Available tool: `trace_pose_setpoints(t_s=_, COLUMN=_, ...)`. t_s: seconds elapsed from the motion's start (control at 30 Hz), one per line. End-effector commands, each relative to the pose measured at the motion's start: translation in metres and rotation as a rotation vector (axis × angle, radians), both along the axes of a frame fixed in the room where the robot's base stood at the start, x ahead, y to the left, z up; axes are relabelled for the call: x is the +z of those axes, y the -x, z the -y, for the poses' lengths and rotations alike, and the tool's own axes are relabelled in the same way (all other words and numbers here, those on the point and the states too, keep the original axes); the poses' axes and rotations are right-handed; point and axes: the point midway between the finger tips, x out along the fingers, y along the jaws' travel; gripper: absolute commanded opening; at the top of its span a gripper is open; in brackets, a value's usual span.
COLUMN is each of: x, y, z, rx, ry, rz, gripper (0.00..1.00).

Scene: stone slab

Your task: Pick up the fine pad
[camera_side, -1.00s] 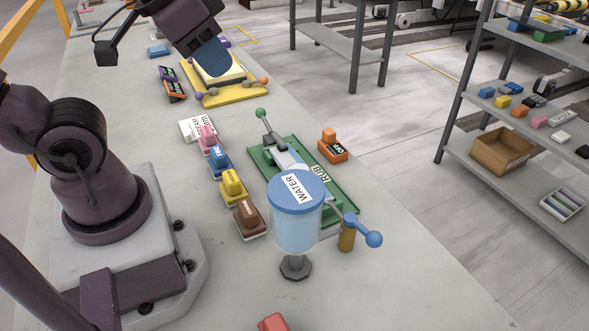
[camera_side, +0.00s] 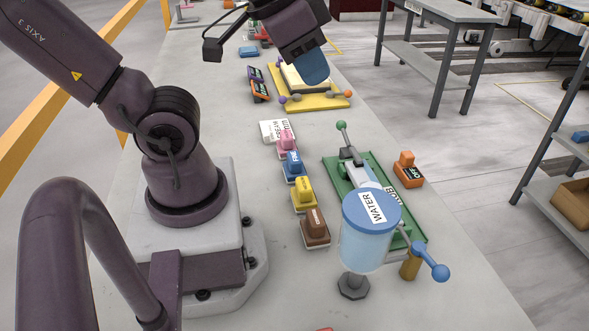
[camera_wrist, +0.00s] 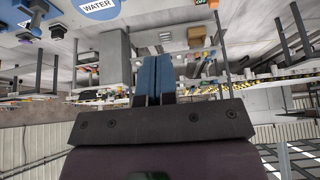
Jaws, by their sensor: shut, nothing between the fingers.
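Several handled pads stand in a row on the slab in the side view: pink (camera_side: 287,145), blue (camera_side: 294,167), yellow (camera_side: 304,196) and brown (camera_side: 315,229). Their labels are small; the blue pad's seems to read FINE, but I cannot be sure. My gripper (camera_side: 313,68) is up at the back, above or in front of a yellow board (camera_side: 318,104), away from the row. Its blue fingers (camera_wrist: 157,76) are together with nothing between them in the wrist view. The pads are not clearly visible in the wrist view.
A water tank (camera_side: 368,240) stands right of the row, partly hiding a green tray (camera_side: 345,165) with a lever. An orange block (camera_side: 408,172) sits right of the tray. A white labelled box (camera_side: 270,131) lies behind the pink pad. Dark blocks (camera_side: 259,88) stand left of the yellow board.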

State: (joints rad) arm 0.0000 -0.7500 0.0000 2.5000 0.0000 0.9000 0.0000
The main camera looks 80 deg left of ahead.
Motion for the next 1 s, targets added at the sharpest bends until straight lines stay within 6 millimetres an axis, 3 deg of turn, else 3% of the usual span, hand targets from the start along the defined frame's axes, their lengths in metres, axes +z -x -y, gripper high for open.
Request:
trace_pose_setpoints(t_s=0.03, x=0.0, y=0.0, z=0.0, rx=0.0, ry=0.0, rz=0.0, gripper=0.05)
trace_pose_setpoints(t_s=0.2, x=0.0, y=0.0, z=0.0, rx=0.0, ry=0.0, rz=0.0, gripper=0.44)
trace_pose_setpoints(t_s=0.3, x=0.0, y=0.0, z=0.0, rx=0.0, ry=0.0, rz=0.0, gripper=0.62)
trace_pose_setpoints(t_s=0.57, x=0.0, y=0.0, z=0.001, rx=-0.007, ry=0.0, rz=0.0, gripper=0.62)
trace_pose_setpoints(t_s=0.67, x=-0.009, y=-0.002, z=0.008, rx=-0.042, ry=0.005, rz=-0.047, gripper=0.62)
trace_pose_setpoints(t_s=0.87, x=-0.063, y=-0.012, z=0.012, rx=-0.024, ry=0.12, rz=-0.308, gripper=0.62)
trace_pose_setpoints(t_s=1.0, x=-0.109, y=-0.017, z=0.011, rx=0.121, ry=0.223, rz=-0.49, gripper=0.62)
